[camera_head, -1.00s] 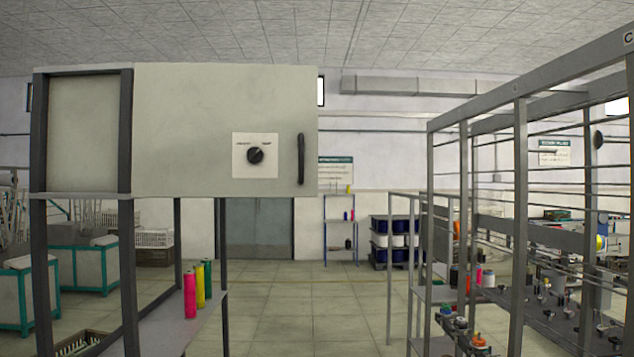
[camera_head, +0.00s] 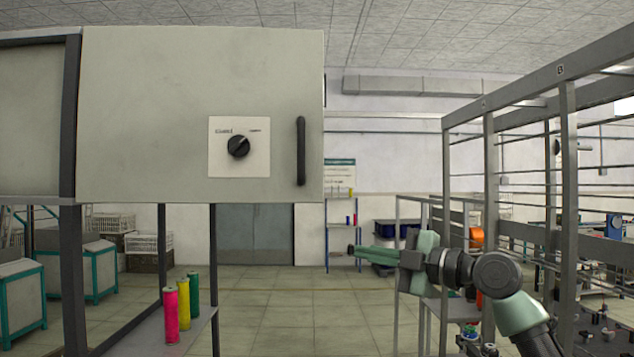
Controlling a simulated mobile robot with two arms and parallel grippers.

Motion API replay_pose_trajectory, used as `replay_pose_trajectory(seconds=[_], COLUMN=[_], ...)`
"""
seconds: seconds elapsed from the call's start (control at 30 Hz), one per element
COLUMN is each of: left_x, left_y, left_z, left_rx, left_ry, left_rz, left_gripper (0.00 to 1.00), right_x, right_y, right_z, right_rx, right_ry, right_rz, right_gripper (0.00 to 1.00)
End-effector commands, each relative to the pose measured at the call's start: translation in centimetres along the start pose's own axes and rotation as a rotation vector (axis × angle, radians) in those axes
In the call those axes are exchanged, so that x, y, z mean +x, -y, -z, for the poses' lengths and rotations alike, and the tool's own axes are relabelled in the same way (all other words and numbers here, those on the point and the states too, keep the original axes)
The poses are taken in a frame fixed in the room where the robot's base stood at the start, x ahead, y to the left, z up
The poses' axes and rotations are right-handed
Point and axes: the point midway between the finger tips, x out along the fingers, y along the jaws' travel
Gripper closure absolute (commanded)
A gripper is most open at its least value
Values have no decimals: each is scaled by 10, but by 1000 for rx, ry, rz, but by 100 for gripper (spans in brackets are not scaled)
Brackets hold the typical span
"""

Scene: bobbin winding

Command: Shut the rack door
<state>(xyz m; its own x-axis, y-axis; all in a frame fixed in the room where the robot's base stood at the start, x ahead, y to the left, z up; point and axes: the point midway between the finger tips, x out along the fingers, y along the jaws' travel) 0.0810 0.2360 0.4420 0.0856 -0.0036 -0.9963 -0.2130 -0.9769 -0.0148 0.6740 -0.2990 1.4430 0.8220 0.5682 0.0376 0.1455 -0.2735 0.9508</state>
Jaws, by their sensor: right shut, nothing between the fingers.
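The rack door (camera_head: 150,110) is a large pale grey-green panel at the upper left, on a dark-framed rack. It carries a white plate with a black knob (camera_head: 238,146) and a dark vertical handle (camera_head: 301,151) near its right edge. From this view I cannot tell exactly how far the door stands from its frame. My right gripper (camera_head: 352,249) reaches in from the right, below and right of the handle, apart from the door. It is shut and empty, with its fingers pointing left. My left gripper is not in view.
Pink, yellow and green thread cones (camera_head: 171,312) stand on the shelf under the panel. A tall metal machine frame (camera_head: 492,200) stands close at the right, beside my right arm. The tiled floor (camera_head: 290,310) between is clear.

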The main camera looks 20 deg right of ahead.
Motion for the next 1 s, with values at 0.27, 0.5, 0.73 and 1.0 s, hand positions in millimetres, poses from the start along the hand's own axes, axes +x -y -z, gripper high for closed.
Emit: replay_pose_trajectory(seconds=[0.27, 0.5, 0.73, 1.0], left_x=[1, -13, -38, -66], left_y=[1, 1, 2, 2], left_z=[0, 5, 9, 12], left_rx=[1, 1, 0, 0], left_ry=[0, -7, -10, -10], left_rz=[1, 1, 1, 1], left_gripper=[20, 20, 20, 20], right_x=[-68, -52, -4, 42], right_y=[-83, -91, -94, -101], right_z=[122, 138, 149, 144], right_rx=[-396, -429, -426, -422], right_ry=[-196, -215, -215, -208], right_rz=[-68, -71, -71, -72], right_gripper=[100, 100, 100, 100])
